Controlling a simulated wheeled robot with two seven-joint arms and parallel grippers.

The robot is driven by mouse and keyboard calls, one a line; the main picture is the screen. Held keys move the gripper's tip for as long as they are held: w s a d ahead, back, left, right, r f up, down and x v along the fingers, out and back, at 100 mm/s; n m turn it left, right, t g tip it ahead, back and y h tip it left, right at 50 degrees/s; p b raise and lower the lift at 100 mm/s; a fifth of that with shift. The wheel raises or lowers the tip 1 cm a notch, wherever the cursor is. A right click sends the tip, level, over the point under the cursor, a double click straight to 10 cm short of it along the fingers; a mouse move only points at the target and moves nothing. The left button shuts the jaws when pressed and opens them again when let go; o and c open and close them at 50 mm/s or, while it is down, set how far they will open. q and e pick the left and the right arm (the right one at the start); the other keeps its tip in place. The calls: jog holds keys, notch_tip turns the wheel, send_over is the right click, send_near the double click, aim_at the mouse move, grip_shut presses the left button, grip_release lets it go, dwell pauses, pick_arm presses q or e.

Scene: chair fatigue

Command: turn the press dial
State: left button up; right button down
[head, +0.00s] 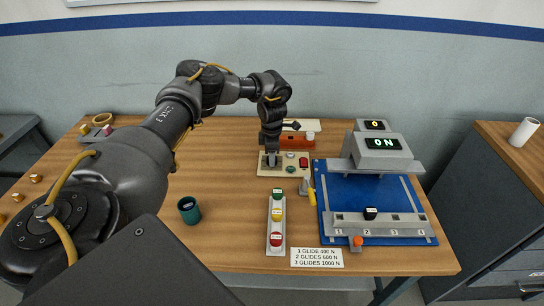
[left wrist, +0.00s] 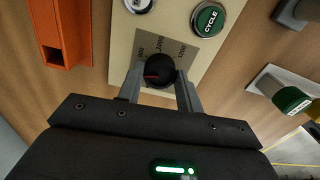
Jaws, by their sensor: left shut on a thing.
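The press dial is a black round knob with a red mark (left wrist: 158,70) on a grey label plate of the cream control panel (left wrist: 205,62), in the left wrist view. The red mark points left in that view; the small numbers around the knob are hard to read. My left gripper (left wrist: 158,86) is shut on the dial, one finger on each side. In the head view my left gripper (head: 271,158) comes down on the left part of the panel (head: 264,170) and hides the dial. The press (head: 382,150) shows "ON" in green. My right gripper is not in view.
A green CYCLE button (left wrist: 208,19) sits close to the dial. An orange box (head: 297,139) stands behind the panel. In front are a rack of coloured pieces (head: 268,240), a blue press base (head: 350,190), a glide card (head: 317,258) and a teal cup (head: 189,210).

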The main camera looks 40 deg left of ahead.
pick_arm(q)
jog(key=m, duration=0.3)
jog(key=shift+m, duration=2.3)
jog(key=o, duration=1)
jog(key=shift+r, duration=0.1)
notch_tip(320, 180, up, 11)
jog(key=shift+f+b, duration=0.15)
jog(key=shift+b, duration=0.75)
